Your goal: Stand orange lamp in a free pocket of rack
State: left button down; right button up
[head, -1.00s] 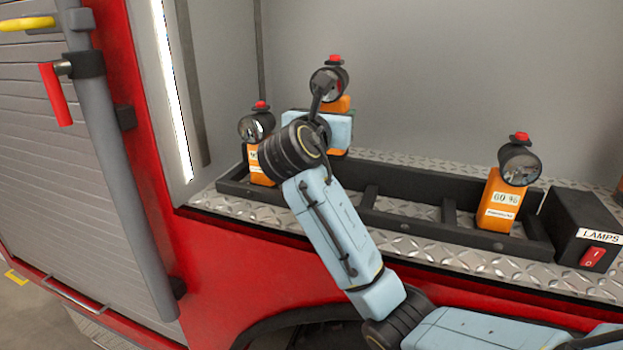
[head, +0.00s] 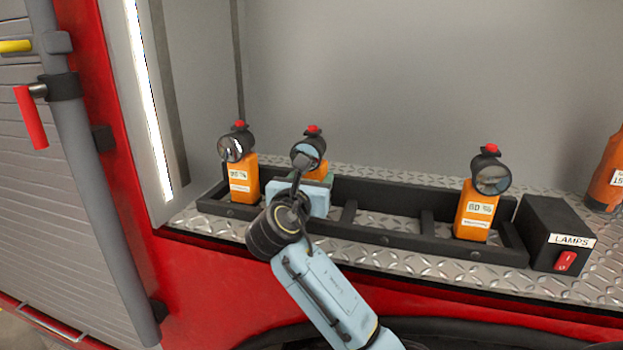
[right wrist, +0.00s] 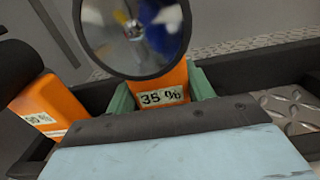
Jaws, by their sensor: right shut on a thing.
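The orange lamp (head: 317,170) marked 35 % has a round dark head and a red top button. My right gripper (head: 312,182) is shut on its body, and the green finger pads flank it in the right wrist view (right wrist: 163,88). The lamp looks upright over or in the second pocket from the left of the black rack (head: 385,238). Its foot is hidden behind my gripper, so I cannot tell if it touches the pocket floor. My left gripper is out of view.
Another orange lamp (head: 243,180) stands in the leftmost pocket, close beside my gripper. A third lamp (head: 474,212) stands in the rightmost pocket. The pocket between dividers right of the gripper is empty. A black LAMPS switch box (head: 555,235) stands right of the rack.

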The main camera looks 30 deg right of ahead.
jog(key=o, duration=1.5)
jog(key=shift+f, duration=0.1)
jog(key=shift+c, duration=0.2)
jog(key=shift+s+a, duration=0.1)
jog(key=b+v, duration=0.1)
jog(key=v, duration=1)
jog(key=shift+s+a, duration=0.2)
jog(key=shift+a, duration=0.15)
